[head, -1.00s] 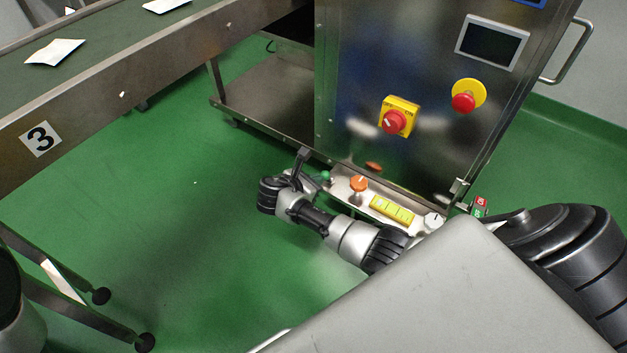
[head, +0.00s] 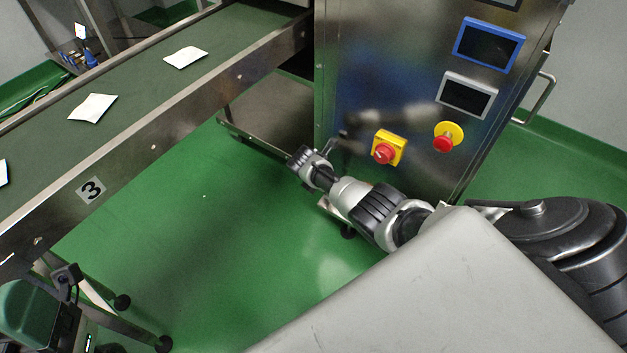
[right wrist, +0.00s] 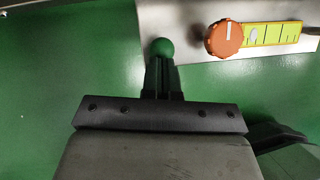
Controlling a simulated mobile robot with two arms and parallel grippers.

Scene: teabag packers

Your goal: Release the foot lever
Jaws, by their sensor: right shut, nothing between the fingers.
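In the right wrist view a lever with a round green knob (right wrist: 161,48) shows right at the tips of my right gripper (right wrist: 161,72). It may be the foot lever. The dark fingers are shut with nothing between them, pointing at the knob; I cannot tell whether they touch it. In the head view my right gripper (head: 331,147) is low in front of the steel cabinet, and the green knob is hidden. My left gripper is not in view.
An orange dial (right wrist: 224,38) and a yellow strip (right wrist: 272,34) sit on a pale plate (right wrist: 185,20) right of the knob. The steel cabinet (head: 345,70) carries a red rotary switch (head: 383,153) and red emergency button (head: 444,143). A conveyor (head: 140,85) stands left; green floor (head: 215,240) lies open between.

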